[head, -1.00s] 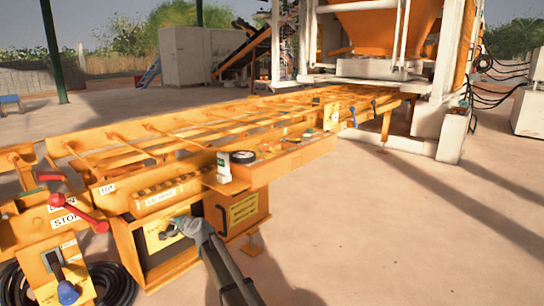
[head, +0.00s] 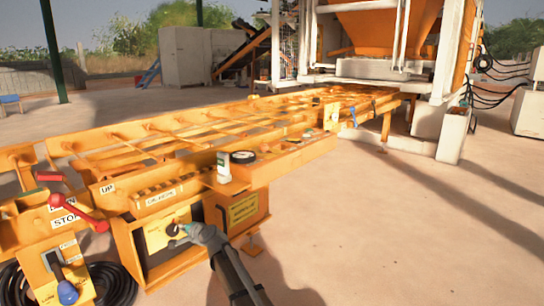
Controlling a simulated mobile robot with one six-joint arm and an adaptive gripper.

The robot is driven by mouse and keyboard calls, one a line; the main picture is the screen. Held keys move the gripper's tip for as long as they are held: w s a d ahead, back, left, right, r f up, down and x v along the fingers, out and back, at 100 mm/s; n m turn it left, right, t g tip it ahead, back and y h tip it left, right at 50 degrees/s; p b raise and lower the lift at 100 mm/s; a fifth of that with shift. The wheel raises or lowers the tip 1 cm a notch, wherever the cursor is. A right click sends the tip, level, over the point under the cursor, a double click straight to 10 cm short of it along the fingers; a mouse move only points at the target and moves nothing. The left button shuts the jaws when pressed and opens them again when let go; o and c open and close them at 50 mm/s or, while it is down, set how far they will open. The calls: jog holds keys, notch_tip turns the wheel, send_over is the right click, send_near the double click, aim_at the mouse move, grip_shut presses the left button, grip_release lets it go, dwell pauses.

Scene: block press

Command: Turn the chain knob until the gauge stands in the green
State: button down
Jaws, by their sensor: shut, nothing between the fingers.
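A small dark knob (head: 172,229) sits on a yellow plate in the front face of the orange frame, at the lower left of centre in the head view. My gripper (head: 182,239) is shut and empty, close to the knob on its lower right; I cannot tell whether it touches. A small upright device with a white and green face (head: 223,166) stands on the ledge above; I cannot tell whether it is the gauge, and no reading is legible. A black round item (head: 243,156) lies next to it.
Red-knobbed levers (head: 78,213) stick out at the left. A control box with a blue-knobbed lever (head: 68,290) stands at the lower left, with black hose (head: 112,285) coiled behind it. The concrete floor (head: 400,230) at the right is clear.

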aim_at(172, 230)
jog(key=shift+m, duration=0.4)
jog(key=m, duration=1.1)
jog(key=m+b, duration=0.1)
jog(key=m, duration=0.5)
jog(key=shift+s+d+f, duration=0.25)
jog(key=shift+s+f, duration=0.15)
jog(key=shift+w+a, duration=0.1)
jog(key=shift+w, duration=0.05)
jog(key=shift+w+a, duration=1.1)
jog(key=shift+a, duration=0.2)
jog(key=shift+w+a, duration=1.05)
jog(key=shift+a, duration=0.2)
jog(key=shift+w+d, duration=0.1)
